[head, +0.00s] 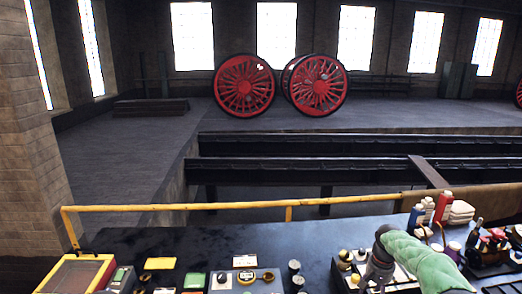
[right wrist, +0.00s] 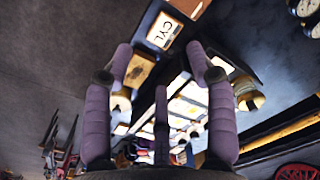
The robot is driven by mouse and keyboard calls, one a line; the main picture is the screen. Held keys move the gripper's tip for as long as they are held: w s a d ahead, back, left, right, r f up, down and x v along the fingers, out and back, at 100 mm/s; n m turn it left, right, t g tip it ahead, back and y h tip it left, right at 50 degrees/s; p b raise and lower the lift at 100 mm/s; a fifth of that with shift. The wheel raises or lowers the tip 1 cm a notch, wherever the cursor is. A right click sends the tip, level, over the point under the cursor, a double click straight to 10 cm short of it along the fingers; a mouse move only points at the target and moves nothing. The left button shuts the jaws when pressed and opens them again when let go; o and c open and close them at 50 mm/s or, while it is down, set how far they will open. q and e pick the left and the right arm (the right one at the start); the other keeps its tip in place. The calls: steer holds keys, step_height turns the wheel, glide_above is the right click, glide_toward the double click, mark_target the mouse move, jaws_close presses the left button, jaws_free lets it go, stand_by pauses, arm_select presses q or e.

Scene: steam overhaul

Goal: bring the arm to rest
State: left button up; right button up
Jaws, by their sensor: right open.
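My right arm, in a green sleeve (head: 422,262), comes in from the lower right of the head view. Its dark gripper (head: 372,272) hangs over the right part of the bench, above a light tray with small parts. In the right wrist view my right gripper (right wrist: 160,68) has its purple fingers spread, with nothing between them. My left gripper is in neither view.
A yellow rail (head: 240,205) runs along the far edge. Red wheels (head: 244,86) stand beyond the pit.

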steer(key=s+a+f+n+y, duration=0.1)
steer(key=s+a+f, duration=0.35)
steer(key=f, duration=0.35)
steer(key=s+a+f+y, duration=0.1)
steer(key=s+a+f, duration=0.2)
steer(key=a+f, duration=0.35)
steer(key=s+a+f+n+y, duration=0.1)
steer(key=s+a+f, duration=0.25)
steer(key=f, duration=0.45)
steer(key=s+a+f, duration=0.2)
steer(key=s+a, duration=0.2)
steer(key=s, duration=0.4)
steer(key=s+a+f+m, duration=0.15)
steer(key=s+a, duration=0.25)
steer(key=s, duration=0.4)
steer(key=s+a+f+n, duration=0.1)
steer(key=s+a+f, duration=0.2)
steer(key=s, duration=0.6)
arm_select(q)
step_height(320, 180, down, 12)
steer(key=b, duration=1.1)
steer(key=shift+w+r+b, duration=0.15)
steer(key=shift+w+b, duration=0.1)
steer(key=shift+b, duration=0.05)
arm_select(e)
step_height(320, 180, down, 10)
steer(key=w+a, duration=0.2)
steer(key=shift+w+r+y, duration=0.2)
steer(key=shift+w+y, duration=0.1)
steer(key=shift+y, duration=0.1)
